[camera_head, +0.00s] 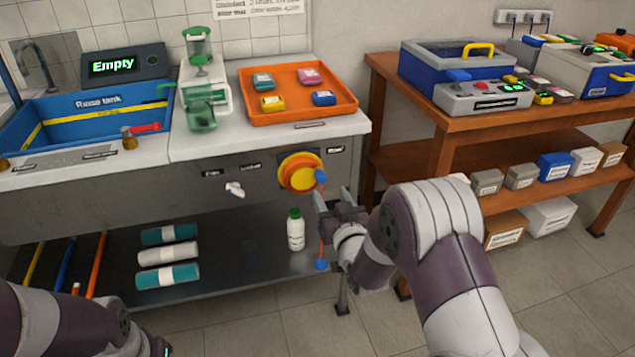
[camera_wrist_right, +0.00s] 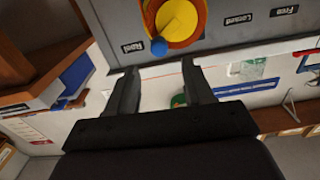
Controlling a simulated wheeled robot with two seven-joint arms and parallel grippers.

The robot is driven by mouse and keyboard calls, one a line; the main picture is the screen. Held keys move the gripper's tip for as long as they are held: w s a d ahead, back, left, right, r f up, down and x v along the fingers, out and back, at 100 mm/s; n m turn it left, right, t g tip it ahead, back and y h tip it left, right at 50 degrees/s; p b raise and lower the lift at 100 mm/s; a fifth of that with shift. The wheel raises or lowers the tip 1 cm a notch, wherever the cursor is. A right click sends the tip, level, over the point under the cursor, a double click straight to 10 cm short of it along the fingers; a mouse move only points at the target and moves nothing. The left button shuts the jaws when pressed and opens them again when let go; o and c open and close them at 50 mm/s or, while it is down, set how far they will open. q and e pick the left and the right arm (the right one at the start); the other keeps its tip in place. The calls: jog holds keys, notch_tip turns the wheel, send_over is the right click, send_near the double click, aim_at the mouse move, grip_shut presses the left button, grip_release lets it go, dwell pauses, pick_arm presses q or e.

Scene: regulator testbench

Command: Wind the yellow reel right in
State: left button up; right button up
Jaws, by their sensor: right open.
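The yellow reel (camera_head: 300,173) with an orange rim is on the bench's grey front panel. A blue knob (camera_head: 321,177) sits at its right edge. Below it an orange cord (camera_head: 321,245) hangs down to a blue end piece (camera_head: 321,264). My right gripper (camera_head: 334,196) is open and empty, just below and right of the reel. In the right wrist view the reel (camera_wrist_right: 178,18) and knob (camera_wrist_right: 158,46) lie just beyond my right gripper's open fingertips (camera_wrist_right: 160,70), apart from them. My left arm enters at bottom left; its gripper is out of frame.
A white lever (camera_head: 235,188) sits left of the reel, by small labels. A white bottle (camera_head: 296,231) with a green cap and rolled cloths (camera_head: 168,253) are on the lower shelf. A wooden table (camera_head: 445,122) stands right. Open floor lies in front.

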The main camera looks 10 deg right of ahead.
aim_at(323, 180)
jog(key=w+b, duration=0.1)
jog(key=w, duration=0.7)
jog(key=shift+a, duration=0.1)
jog(key=shift+f, duration=0.1)
grip_shut()
